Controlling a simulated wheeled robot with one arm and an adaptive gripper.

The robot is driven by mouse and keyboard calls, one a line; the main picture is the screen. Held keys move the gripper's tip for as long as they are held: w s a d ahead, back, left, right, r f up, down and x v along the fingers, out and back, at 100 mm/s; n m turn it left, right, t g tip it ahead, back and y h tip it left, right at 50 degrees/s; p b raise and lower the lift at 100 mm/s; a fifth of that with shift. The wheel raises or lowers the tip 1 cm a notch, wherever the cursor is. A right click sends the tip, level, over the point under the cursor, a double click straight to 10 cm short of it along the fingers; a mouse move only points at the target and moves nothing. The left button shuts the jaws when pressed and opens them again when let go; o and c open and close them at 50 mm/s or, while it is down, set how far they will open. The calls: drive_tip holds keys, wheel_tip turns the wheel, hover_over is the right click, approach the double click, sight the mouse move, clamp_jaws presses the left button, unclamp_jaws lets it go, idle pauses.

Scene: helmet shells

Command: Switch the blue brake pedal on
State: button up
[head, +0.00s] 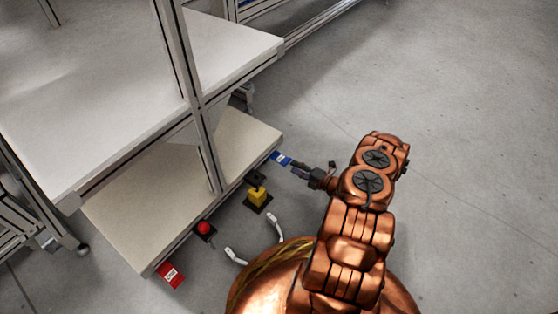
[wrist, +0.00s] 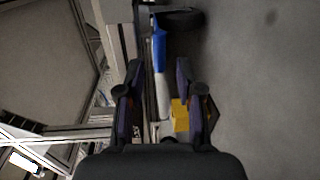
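The blue brake pedal (head: 281,158) sticks out from the right corner of the low beige shelf and bears a white label. In the wrist view the blue pedal (wrist: 159,45) shows as a narrow upright strip beyond my fingertips, roughly midway between them. My gripper (head: 301,171) is just right of the pedal in the head view, low beside the shelf corner. In the wrist view my gripper (wrist: 157,85) has its two fingers apart, with nothing held between them. I cannot tell whether a fingertip touches the pedal, nor the pedal's exact tilt.
A yellow block (head: 257,196) on a black base stands by the shelf's front edge. A red button (head: 204,228) and a red pedal (head: 170,275) lie further left along it. The metal-framed table (head: 90,95) rises above the low shelf (head: 150,205). Floor to the right is clear.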

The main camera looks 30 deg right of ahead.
sight(284, 162)
drive_tip(key=b+x, duration=0.3)
drive_tip(key=x, duration=0.3)
drive_tip(key=shift+w+a, duration=0.1)
drive_tip(key=shift+a, duration=0.05)
drive_tip(key=shift+x, duration=0.75)
drive_tip(key=shift+r, duration=0.1)
